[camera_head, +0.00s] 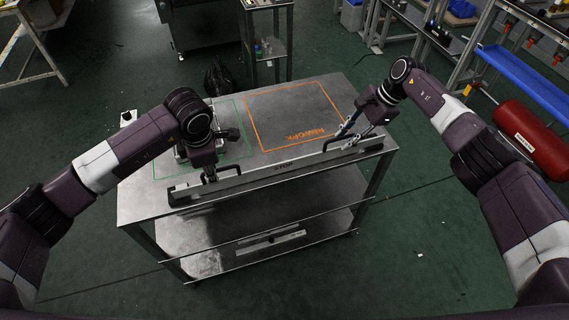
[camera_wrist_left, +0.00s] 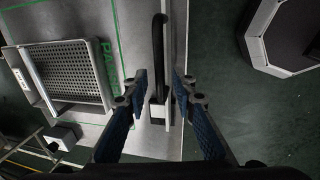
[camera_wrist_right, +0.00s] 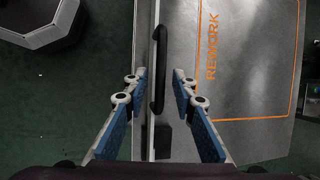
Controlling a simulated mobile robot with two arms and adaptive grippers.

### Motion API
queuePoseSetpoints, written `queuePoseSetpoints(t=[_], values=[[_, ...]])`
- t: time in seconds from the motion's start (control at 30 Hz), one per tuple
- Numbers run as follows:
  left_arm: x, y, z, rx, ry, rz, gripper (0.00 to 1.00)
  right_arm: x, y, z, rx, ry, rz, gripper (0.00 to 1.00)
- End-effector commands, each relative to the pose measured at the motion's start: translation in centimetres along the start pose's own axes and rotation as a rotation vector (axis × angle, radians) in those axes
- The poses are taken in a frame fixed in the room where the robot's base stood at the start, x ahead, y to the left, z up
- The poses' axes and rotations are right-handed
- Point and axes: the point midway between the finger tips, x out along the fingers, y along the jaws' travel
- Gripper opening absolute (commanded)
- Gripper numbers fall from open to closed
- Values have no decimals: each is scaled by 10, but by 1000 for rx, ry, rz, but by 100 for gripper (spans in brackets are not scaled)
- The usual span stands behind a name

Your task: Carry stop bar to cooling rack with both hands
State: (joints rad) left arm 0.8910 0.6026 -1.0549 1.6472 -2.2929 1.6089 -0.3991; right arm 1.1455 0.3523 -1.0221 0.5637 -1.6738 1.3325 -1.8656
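The stop bar (camera_head: 283,171) is a long grey metal bar with lettering, lying along the front of the steel table (camera_head: 140,203). It has a black handle near each end. My left gripper (camera_head: 209,176) is over the left end. In the left wrist view its fingers (camera_wrist_left: 158,85) stand apart on either side of the left handle (camera_wrist_left: 158,45) and bar. My right gripper (camera_head: 345,133) is at the right end. In the right wrist view its fingers (camera_wrist_right: 158,85) stand apart around the right handle (camera_wrist_right: 160,70). I see no clear finger contact. I cannot tell which structure is the cooling rack.
A perforated metal tray (camera_wrist_left: 68,75) sits in the green zone on the table. The orange REWORK zone (camera_head: 295,112) is empty. A shelf with a blue tray (camera_head: 515,73) and a red cylinder (camera_head: 532,140) are at the right. Green floor is open in front.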

Motion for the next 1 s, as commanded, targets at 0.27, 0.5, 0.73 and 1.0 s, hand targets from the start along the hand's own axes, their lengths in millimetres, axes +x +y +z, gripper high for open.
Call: queuePoseSetpoints(t=[0.27, 0.5, 0.73, 1.0], values=[[-58, 1, 0, 2, -2, 5, 25, 0, 0, 0, 0, 0, 0, 25], [-98, 0, 0, 1, -1, 2, 25, 0, 0, 0, 0, 0, 0, 25], [-110, 0, 0, 1, 1, -1, 25, -7, -1, 0, -1, 1, -2, 25], [-110, 0, 0, 1, 1, -1, 25, -59, -1, -1, -2, 2, -4, 25]])
